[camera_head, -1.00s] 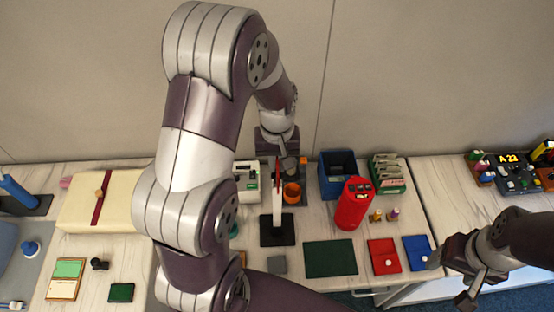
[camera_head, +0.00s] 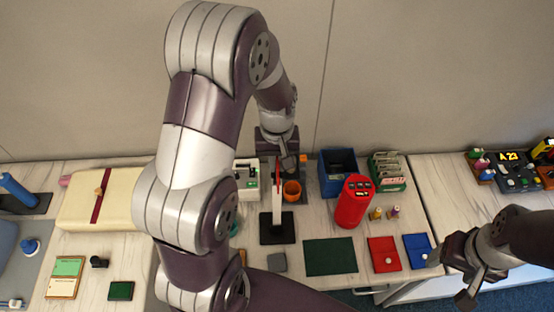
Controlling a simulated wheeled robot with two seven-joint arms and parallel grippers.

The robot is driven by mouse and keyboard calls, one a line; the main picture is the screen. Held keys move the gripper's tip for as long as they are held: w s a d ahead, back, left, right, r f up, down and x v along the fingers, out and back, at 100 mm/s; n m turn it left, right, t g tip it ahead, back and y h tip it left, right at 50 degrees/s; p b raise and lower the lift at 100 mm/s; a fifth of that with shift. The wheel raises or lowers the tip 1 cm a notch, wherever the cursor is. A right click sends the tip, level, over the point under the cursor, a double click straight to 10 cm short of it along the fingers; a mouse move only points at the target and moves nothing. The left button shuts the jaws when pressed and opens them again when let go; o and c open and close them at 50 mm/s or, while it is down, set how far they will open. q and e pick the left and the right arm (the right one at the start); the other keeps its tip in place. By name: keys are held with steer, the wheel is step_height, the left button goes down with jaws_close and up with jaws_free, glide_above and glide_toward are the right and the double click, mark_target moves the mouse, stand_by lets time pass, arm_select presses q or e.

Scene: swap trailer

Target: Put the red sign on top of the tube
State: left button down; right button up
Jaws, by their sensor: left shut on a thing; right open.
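The red sign (camera_head: 278,174) shows as a thin red strip, seen nearly edge-on, just below my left gripper (camera_head: 286,162). My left gripper is shut on it. What looks like the tube (camera_head: 277,205) is a pale upright post on a black square base (camera_head: 277,236). The sign is at the top of this post in the picture; I cannot tell whether they touch. My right gripper (camera_head: 467,285) is open and empty at the lower right, off the table's front edge.
An orange cup (camera_head: 292,190) stands close right of the post. A red canister (camera_head: 352,205), blue bin (camera_head: 337,182) and green file box (camera_head: 388,177) are farther right. A dark green mat (camera_head: 330,257), red tray (camera_head: 384,258) and blue tray (camera_head: 416,255) lie in front.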

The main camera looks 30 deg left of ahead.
arm_select(q)
steer(key=shift+f, duration=0.4)
steer(key=shift+f+b, duration=0.4)
steer(key=shift+f, duration=0.15)
steer(key=shift+f, duration=0.1)
stand_by(0.4)
steer(key=shift+f+b, duration=0.3)
steer(key=shift+f, duration=0.15)
steer(key=shift+f, duration=0.2)
stand_by(0.4)
steer(key=c, duration=0.6)
jaws_free()
steer(key=shift+o, duration=0.2)
